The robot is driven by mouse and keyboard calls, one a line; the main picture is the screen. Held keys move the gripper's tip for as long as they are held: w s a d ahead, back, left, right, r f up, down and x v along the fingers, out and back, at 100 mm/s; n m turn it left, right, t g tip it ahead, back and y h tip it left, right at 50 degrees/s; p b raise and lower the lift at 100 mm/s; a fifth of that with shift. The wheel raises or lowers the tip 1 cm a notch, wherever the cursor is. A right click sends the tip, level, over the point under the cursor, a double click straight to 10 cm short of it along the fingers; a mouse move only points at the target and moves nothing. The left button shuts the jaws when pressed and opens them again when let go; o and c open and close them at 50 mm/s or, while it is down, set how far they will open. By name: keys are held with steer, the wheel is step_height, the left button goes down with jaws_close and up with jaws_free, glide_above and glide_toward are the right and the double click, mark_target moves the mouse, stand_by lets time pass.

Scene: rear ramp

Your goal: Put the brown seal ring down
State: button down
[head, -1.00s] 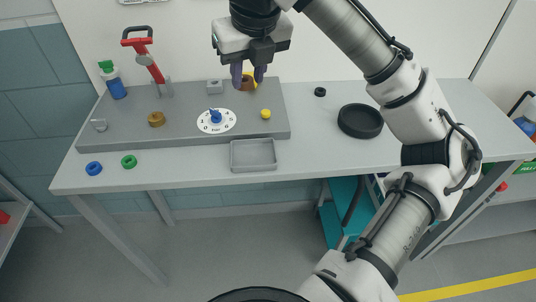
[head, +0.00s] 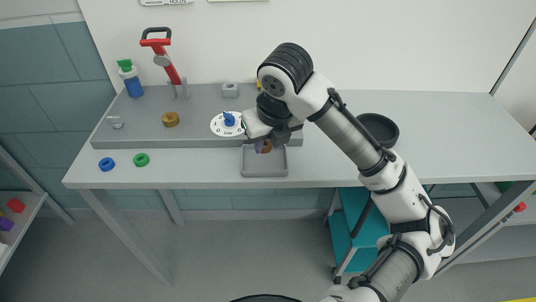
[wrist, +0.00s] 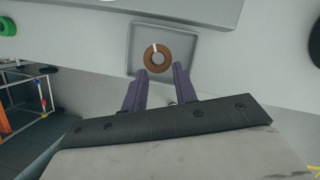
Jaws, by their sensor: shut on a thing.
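The brown seal ring (wrist: 157,57) has a pale mark on its upper edge and sits at the fingertips of my gripper (wrist: 160,72), which is shut on it. In the wrist view the ring lies within the outline of the grey square tray (wrist: 192,48). In the head view my gripper (head: 265,144) is over the back part of the tray (head: 264,183), with a bit of the brown ring (head: 267,149) showing below it. I cannot tell whether the ring touches the tray floor.
A blue ring (head: 107,164) and a green ring (head: 141,160) lie on the table, left of the tray. The raised grey panel (head: 195,133) behind carries a dial (head: 228,124), a brass-coloured part (head: 171,119) and a red-handled lever (head: 171,70). A black round dish (head: 379,129) stands to the right.

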steer(key=shift+f, duration=2.25)
steer(key=shift+f, duration=0.2)
steer(key=c, duration=1.1)
jaws_free()
steer(key=shift+r, duration=0.15)
steer(key=shift+r, duration=0.25)
steer(key=v, duration=1.1)
steer(key=shift+r, duration=0.35)
